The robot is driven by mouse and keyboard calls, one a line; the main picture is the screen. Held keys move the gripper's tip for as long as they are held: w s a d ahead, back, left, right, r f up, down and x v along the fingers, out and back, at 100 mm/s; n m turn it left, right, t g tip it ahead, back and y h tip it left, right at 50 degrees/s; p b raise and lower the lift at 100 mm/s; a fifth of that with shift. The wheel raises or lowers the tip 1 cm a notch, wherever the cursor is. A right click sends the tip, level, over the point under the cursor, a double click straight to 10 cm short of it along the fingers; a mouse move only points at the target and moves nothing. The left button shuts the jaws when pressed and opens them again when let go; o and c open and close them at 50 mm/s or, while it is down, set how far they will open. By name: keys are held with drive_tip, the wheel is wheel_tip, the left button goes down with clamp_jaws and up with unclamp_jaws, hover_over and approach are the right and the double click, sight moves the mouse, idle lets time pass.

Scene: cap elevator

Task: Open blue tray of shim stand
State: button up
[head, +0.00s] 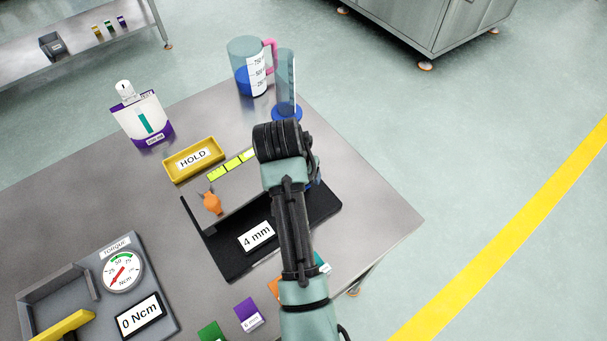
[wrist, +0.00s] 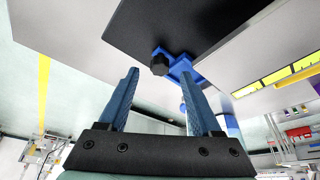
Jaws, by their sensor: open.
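The shim stand (head: 230,262) is a black, flat-based stand with a "4 mm" label, on the metal table in the head view. Its blue tray shows in the wrist view as a blue piece (wrist: 183,68) with a black knob (wrist: 159,62), beside the black plate (wrist: 190,22). In the head view my arm covers most of the tray. My gripper (wrist: 160,75) is open, with two blue fingers apart and nothing held. The knob and part of the blue piece appear between and just beyond the fingertips; I cannot tell whether they touch. The head view hides the fingers.
A yellow HOLD tray (head: 193,160), a yellow-green strip (head: 231,165) and an orange pointer (head: 212,203) are left of my arm. A torque gauge (head: 122,271) and coloured cards (head: 247,315) are nearer. A jug (head: 247,68) and cylinder (head: 286,85) stand behind. The right table corner is clear.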

drive_tip(key=shift+x, duration=1.65)
clamp_jaws()
